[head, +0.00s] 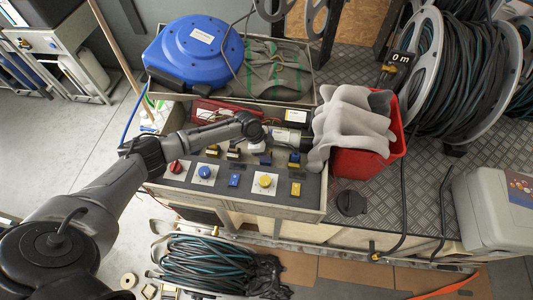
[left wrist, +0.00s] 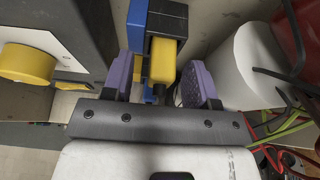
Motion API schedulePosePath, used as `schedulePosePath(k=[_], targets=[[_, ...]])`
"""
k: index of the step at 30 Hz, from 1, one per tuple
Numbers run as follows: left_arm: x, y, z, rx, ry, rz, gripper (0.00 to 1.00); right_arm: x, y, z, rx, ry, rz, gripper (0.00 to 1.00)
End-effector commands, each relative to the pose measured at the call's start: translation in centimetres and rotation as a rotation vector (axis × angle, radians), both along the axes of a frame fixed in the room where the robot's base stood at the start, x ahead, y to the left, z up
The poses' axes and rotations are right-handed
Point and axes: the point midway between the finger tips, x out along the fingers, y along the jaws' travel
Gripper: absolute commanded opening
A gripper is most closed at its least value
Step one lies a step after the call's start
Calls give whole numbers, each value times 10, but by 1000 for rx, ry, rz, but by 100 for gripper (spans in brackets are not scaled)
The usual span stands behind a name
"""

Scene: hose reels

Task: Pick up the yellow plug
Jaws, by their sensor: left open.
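In the left wrist view a yellow plug (left wrist: 163,60) stands between the two purple finger pads of my left gripper (left wrist: 160,82). The jaws are open, with a gap visible on the plug's right; I cannot tell whether the left pad touches it. A blue and dark block (left wrist: 137,22) is right behind and beside the plug. In the head view my left gripper (head: 305,143) is over the back right of the control panel (head: 215,193), close to the grey cloth. The plug is hard to make out there. My right gripper is not in view.
The panel carries a yellow knob (head: 265,181), a blue knob (head: 205,172) and a red knob (head: 175,167). A red bin (head: 390,150) with grey cloth (head: 350,120) stands close right of the gripper. A blue reel (head: 193,52) sits behind.

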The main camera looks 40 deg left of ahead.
Motion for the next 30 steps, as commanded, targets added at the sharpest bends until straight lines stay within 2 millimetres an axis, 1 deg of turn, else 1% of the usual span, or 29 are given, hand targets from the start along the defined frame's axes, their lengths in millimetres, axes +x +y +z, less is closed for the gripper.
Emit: schedulePosePath(k=[4,18,21,30], targets=[[0,0,0,0,0,0,53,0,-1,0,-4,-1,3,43],[0,0,0,0,0,0,8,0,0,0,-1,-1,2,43],[0,0,0,0,0,0,0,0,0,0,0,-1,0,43],[0,0,3,-1,-1,0,0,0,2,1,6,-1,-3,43]])
